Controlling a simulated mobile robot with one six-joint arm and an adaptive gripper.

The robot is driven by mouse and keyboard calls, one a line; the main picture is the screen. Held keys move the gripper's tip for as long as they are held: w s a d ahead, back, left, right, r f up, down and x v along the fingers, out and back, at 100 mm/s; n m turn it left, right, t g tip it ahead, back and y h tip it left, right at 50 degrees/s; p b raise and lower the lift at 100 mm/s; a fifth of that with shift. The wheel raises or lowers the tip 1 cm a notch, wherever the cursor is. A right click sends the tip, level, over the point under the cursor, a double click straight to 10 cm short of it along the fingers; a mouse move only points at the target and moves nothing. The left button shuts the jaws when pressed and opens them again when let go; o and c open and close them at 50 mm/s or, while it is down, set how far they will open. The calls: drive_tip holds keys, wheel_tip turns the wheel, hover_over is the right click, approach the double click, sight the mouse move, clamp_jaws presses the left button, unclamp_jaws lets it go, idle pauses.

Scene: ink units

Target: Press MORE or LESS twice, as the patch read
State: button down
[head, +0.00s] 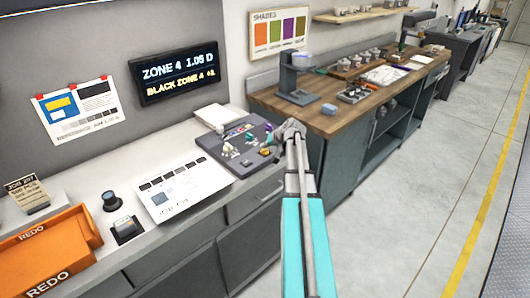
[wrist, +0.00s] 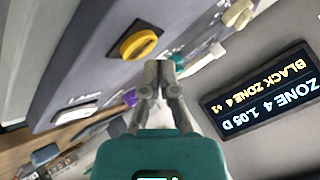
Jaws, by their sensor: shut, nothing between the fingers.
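A dark wall display (head: 176,72) reads "ZONE 4 1.05 D" and "BLACK ZONE 4 +1"; it shows upside down in the wrist view (wrist: 262,92). A grey control panel (head: 217,148) with several small coloured knobs and keys lies on the counter. My gripper (head: 290,128) is at the panel's right end, shut and empty. In the wrist view its closed fingertips (wrist: 158,66) are just beside a yellow knob (wrist: 137,43), with a teal part right behind them. I cannot tell whether they touch anything. No MORE or LESS label is readable.
A printed sheet with grey patches (head: 178,190) lies left of the panel. An orange REDO tray (head: 75,235), a black knob (head: 111,200) and a small device (head: 126,229) are farther left. A wooden bench (head: 325,122) with a grey stand (head: 295,75) is at right.

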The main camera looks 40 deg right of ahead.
sight(266, 152)
drive_tip(key=shift+f+b, duration=0.9)
idle(1.5)
drive_tip(key=shift+r, duration=0.15)
drive_tip(key=shift+r+p, duration=0.8)
drive_tip(key=shift+p, duration=0.15)
drive_tip(key=shift+r, duration=0.1)
drive_tip(key=shift+r+p, duration=2.4)
drive_tip(key=shift+p, duration=0.1)
drive_tip(key=shift+s, duration=0.1)
